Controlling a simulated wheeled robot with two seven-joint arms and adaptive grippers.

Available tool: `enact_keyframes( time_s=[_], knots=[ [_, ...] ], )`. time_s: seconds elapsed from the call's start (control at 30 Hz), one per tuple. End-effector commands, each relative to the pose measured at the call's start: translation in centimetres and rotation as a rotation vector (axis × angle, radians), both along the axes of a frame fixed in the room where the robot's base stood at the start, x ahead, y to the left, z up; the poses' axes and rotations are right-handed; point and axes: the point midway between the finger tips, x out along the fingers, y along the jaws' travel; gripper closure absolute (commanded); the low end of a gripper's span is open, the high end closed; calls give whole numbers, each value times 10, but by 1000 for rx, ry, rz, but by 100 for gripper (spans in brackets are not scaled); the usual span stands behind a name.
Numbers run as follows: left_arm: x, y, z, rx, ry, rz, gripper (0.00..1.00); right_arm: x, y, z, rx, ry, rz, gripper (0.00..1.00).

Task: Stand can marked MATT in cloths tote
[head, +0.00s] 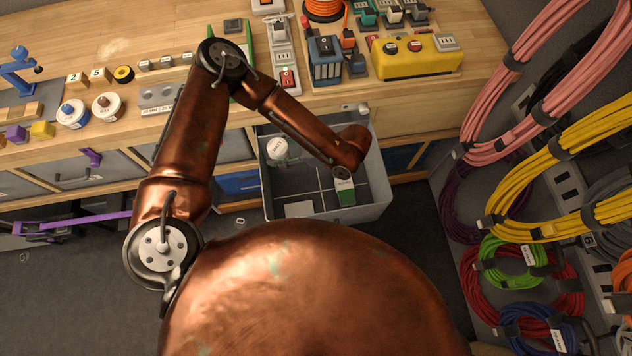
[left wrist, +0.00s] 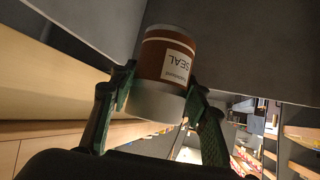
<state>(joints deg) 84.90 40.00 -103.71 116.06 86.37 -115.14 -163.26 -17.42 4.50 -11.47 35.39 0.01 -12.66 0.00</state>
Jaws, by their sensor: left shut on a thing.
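The can (head: 278,148) shows a white lid whose lettering looks like MATT. In the left wrist view the can (left wrist: 168,58) has a brown band and a label reading SEAL, upside down in the picture. My left gripper (left wrist: 160,95) is shut on its sides, green fingers either side. In the head view my copper arm bends over the tote and hides most of this gripper. The grey tote (head: 372,206) has dividers. The can is upright at its far left compartment; whether it touches the floor is hidden. My right gripper is not in view.
A green box (head: 346,196) with a white label is in the tote's right part, and a pale item (head: 299,209) lies at its near left. Two cans, one blue-banded (head: 72,113), stand on the wooden bench (head: 120,45). Cord coils (head: 560,150) hang on the right.

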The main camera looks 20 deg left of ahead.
Motion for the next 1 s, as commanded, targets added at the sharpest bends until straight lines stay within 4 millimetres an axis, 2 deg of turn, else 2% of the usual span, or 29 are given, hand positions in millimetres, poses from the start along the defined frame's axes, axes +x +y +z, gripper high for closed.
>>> enact_keyframes(
  time_s=[0.43, 0.6, 0.77, 1.0],
  knots=[
    [-2, 0, -108, 1, 7, 1, 90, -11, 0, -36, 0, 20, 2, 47],
    [0, 0, -129, 0, 4, 0, 90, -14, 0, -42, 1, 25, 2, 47],
    [0, -1, -136, 1, 2, -1, 90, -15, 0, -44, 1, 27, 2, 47],
    [-1, -1, -172, 0, 5, -1, 90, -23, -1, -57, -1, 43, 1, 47]
  ],
)
